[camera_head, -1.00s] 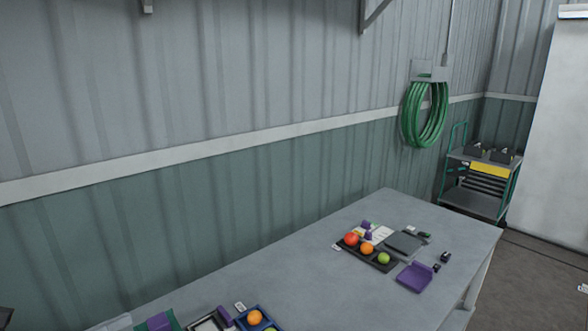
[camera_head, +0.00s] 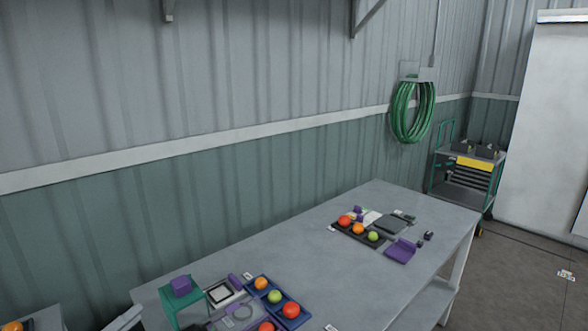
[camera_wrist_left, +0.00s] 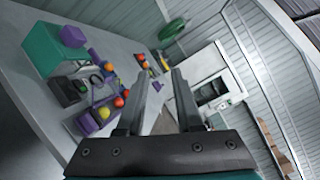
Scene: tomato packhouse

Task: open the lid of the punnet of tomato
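I cannot pick out a lidded punnet with certainty. A pale see-through tray or lid (camera_head: 243,312) lies at the near part of the table, partly cut off by the bottom edge. A blue tray (camera_head: 292,322) beside it holds orange, green and red tomatoes. A black tray (camera_head: 347,233) farther back holds a red, an orange and a green tomato. My left gripper (camera_wrist_left: 159,80) is open in the left wrist view, with nothing between its fingers, and seems clear of the table. In the head view I cannot make it out clearly. My right gripper is not in view.
The grey table (camera_head: 300,230) runs along a corrugated wall, with a bare stretch between the tray groups. A green box (camera_head: 186,307) with a purple block (camera_head: 180,285) stands near its left end. A purple tray (camera_head: 400,251) lies at the right. A cart (camera_head: 466,180) stands beyond.

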